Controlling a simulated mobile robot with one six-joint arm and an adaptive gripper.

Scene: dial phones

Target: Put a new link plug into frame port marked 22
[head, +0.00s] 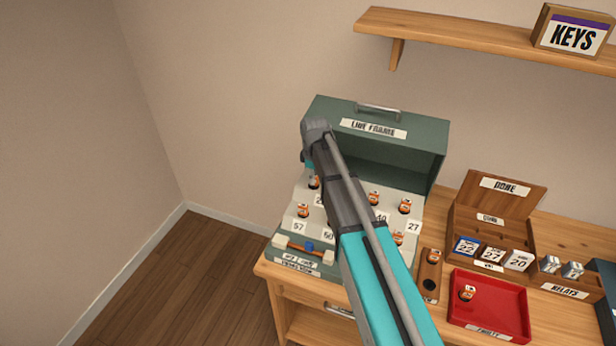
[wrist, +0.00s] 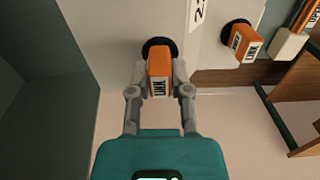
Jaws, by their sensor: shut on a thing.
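My gripper (wrist: 159,78) is shut on an orange link plug (wrist: 159,85) with a LINK label. The plug's far end is at a black round port (wrist: 158,46) in the pale frame panel; how deep it sits I cannot tell. A number mark (wrist: 198,12) beside it starts with 2, the rest is cut off. In the head view my gripper (head: 309,163) is at the upper left of the open line frame (head: 425,148), largely hidden by my arm. Another link plug (wrist: 245,40) stands in the panel to the right in the wrist view.
A wooden plug block (head: 430,270) holds one plug and has an empty hole. A red faulty tray (head: 490,318) holds one plug. Relays stand at right. My arm crosses the frame.

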